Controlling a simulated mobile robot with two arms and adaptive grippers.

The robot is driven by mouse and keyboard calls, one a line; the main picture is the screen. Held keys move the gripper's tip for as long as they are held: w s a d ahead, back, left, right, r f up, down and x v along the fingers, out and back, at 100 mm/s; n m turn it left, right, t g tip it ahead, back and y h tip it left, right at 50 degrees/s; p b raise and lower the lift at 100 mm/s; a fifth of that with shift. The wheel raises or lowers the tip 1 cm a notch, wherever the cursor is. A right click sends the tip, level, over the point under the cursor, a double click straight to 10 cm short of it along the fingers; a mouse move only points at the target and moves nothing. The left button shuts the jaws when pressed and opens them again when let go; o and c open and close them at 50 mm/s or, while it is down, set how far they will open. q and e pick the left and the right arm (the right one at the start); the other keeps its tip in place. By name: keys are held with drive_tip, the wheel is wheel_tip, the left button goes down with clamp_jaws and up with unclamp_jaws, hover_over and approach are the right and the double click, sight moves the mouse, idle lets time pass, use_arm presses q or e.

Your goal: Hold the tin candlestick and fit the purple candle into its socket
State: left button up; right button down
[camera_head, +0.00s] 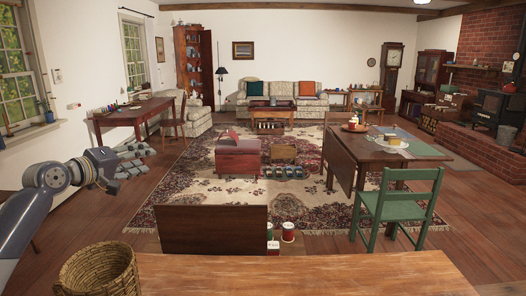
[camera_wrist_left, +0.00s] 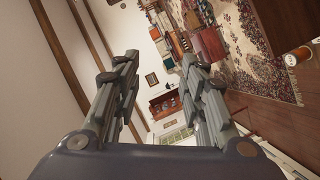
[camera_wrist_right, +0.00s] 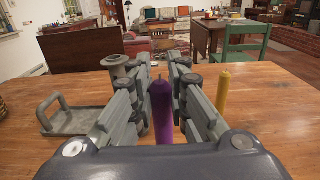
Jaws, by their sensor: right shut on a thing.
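The purple candle (camera_wrist_right: 161,112) stands upright between the fingers of my right gripper (camera_wrist_right: 159,72), which is shut on it, in the right wrist view. The grey tin candlestick (camera_wrist_right: 66,121) is on the wooden table to the left of that gripper. Its flat base and looped handle show; its round socket top (camera_wrist_right: 119,66) rises behind the left finger, which hides part of it. My left gripper (camera_wrist_left: 160,62) is open and empty, held in the air well away from the table; it shows at the left of the head view (camera_head: 135,161). The right gripper is outside the head view.
A yellow candle (camera_wrist_right: 223,92) stands on the table (camera_wrist_right: 285,90) to the right of the right gripper. A wicker basket (camera_head: 98,272) is at the table's left end in the head view. A green chair (camera_head: 402,207) stands beyond the table.

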use_arm(q)
drive_tip(key=s+d+f+m+g+h, duration=0.25)
drive_tip(key=s+d+f, duration=0.25)
drive_tip(key=d, duration=0.4)
drive_tip(key=s+d+f+m+g+h, duration=0.1)
drive_tip(key=s+d+f+m+g, duration=0.1)
drive_tip(key=s+d+f+g, duration=0.35)
drive_tip(key=s+d+f+m+g+h, duration=0.15)
drive_tip(key=s+d+f+m, duration=0.35)
drive_tip(key=d, duration=0.6)
drive_tip(key=s+a+f+n+g+y, duration=0.1)
drive_tip(key=s+a+f, duration=0.35)
drive_tip(key=f, duration=0.25)
drive_tip(key=s+a+f+n+g+y, duration=0.1)
drive_tip(key=s+a+f+y, duration=0.1)
drive_tip(key=s+a+f, duration=0.4)
drive_tip(key=x, duration=0.8)
drive_tip(key=r+x, duration=0.1)
drive_tip(key=x, duration=0.3)
drive_tip(key=shift+w+d, duration=0.4)
clamp_jaws()
drive_tip(key=shift+f, duration=0.1)
